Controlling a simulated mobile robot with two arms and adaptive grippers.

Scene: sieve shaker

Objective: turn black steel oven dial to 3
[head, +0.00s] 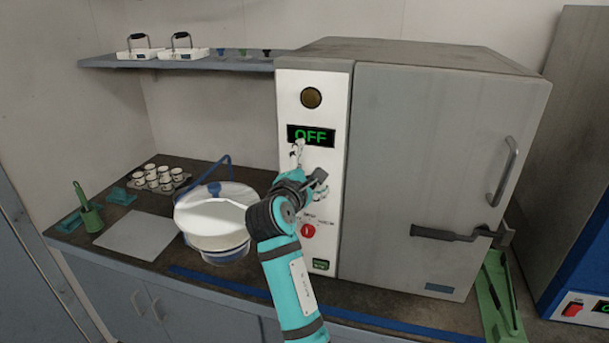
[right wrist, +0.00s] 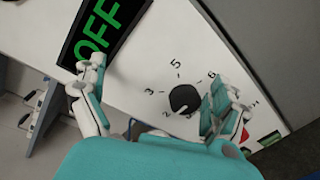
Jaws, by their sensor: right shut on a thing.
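The black dial (right wrist: 185,98) is on the white control panel of the grey oven (head: 440,150), with printed numbers 2, 3, 5 and 6 showing around it in the right wrist view. A light pointer mark on the dial lies on the side by the 2. My right gripper (head: 308,172) is at the panel just below the display and hides the dial in the head view. In the right wrist view its fingers (right wrist: 155,85) stand on either side of the dial, the right finger close against it. The green display (head: 311,136) reads OFF. My left gripper is out of view.
A red switch (head: 307,231) sits lower on the panel. The oven door handle (head: 503,172) is at the right. A white-lidded pot (head: 215,215) stands left of the oven, with small cups (head: 158,178) behind. A shelf (head: 190,63) is above.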

